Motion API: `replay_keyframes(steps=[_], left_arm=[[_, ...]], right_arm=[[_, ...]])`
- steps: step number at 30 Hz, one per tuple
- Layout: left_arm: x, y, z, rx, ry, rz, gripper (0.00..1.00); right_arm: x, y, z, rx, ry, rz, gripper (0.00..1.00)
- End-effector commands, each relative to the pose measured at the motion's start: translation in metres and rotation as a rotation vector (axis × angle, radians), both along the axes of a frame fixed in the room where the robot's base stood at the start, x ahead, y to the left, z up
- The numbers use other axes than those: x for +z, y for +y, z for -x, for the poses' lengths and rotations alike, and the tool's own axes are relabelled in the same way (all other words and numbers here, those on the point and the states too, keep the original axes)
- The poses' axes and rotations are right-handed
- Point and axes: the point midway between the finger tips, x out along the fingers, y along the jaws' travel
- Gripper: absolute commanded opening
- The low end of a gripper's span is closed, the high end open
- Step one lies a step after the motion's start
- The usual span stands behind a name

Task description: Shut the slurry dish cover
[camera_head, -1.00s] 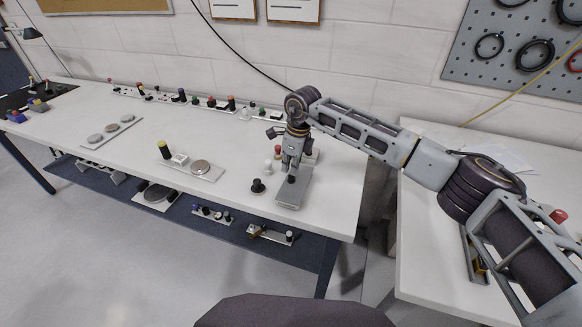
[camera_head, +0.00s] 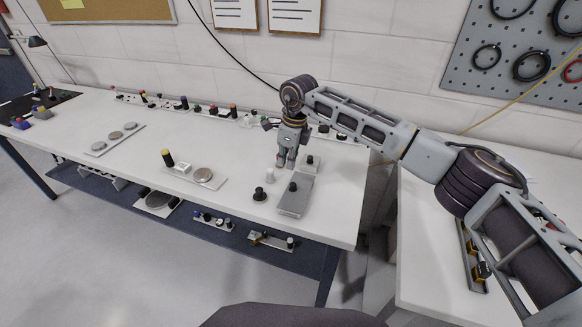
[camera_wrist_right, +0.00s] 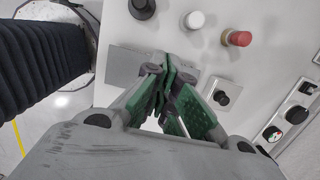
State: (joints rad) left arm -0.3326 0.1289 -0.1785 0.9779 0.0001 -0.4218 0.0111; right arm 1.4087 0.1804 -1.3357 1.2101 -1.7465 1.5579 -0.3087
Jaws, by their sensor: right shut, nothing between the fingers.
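The grey flat cover (camera_head: 297,203), a rectangular plate with a black knob (camera_head: 293,187), lies near the front right of the white bench. It looks flat, and no dish opening shows under it. In the right wrist view, a grey plate (camera_wrist_right: 123,65) shows partly behind my fingers, which hide its middle and knob. My right gripper (camera_head: 286,165) points down, shut and empty, above and behind the plate's far end. Its closed green-padded fingers (camera_wrist_right: 172,70) fill the middle of the wrist view. My left gripper is out of view.
A black knob (camera_head: 259,194) and a white knob (camera_head: 270,175) stand left of the plate. A red knob (camera_wrist_right: 238,38) shows in the wrist view. A small pale block with a black knob (camera_head: 309,161) sits behind the plate.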

Motion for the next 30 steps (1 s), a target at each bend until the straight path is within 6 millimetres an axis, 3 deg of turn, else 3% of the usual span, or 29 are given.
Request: replay_keyframes(steps=[18, 30], left_arm=[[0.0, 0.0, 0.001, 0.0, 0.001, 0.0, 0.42], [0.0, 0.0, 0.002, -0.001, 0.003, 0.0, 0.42]], right_arm=[[0.049, 0.044, -0.012, 0.0, -0.002, 0.0, 0.0], [0.057, 0.05, -0.014, -0.001, -0.001, 0.0, 0.0]])
